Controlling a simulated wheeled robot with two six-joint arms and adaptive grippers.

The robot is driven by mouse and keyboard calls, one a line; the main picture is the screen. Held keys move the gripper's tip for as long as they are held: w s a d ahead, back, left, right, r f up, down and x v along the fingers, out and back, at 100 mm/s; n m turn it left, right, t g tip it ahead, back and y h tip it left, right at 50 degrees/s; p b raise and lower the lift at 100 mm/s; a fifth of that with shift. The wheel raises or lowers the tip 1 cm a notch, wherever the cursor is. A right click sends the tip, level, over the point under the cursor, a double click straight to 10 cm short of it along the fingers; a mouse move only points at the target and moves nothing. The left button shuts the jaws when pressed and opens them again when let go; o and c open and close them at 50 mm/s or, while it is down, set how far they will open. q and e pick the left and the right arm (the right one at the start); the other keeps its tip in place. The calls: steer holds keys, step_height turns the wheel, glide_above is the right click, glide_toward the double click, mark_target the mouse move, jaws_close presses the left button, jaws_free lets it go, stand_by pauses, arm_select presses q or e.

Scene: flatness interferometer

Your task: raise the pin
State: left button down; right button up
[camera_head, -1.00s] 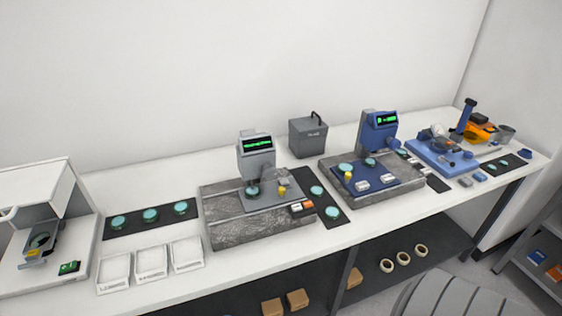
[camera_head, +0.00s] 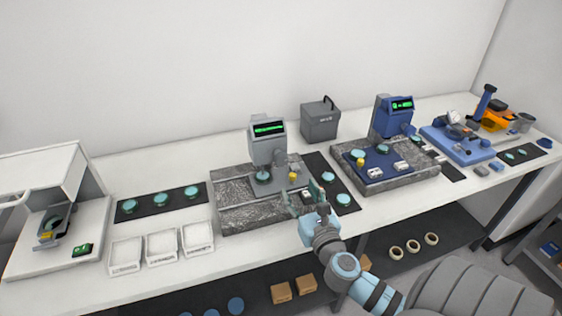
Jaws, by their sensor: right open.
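A grey interferometer (camera_head: 268,150) with a lit green display stands on a granite block (camera_head: 240,215). A small yellow part (camera_head: 293,175) stands upright on its stage; I cannot tell whether this is the pin. A teal disc (camera_head: 263,176) lies beside it under the head. A blue instrument (camera_head: 390,120) of similar form has its own yellow part (camera_head: 360,162) on a blue plate. My right gripper (camera_head: 304,198) is open and empty at the front right of the grey instrument, nearer the table edge than its yellow part. It partly hides the granite block's front right corner. My left gripper is out of view.
Dark mats with teal discs (camera_head: 161,199) lie left and right of the grey instrument. White trays (camera_head: 160,247) stand at the front left. A grey box (camera_head: 320,122) stands behind. A white-hooded device (camera_head: 45,210) is at far left.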

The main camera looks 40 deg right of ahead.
mark_target(282, 162)
steer(key=x, duration=1.4)
steer(key=shift+w+a, duration=0.15)
steer(key=shift+a, duration=0.05)
steer(key=c, duration=1.2)
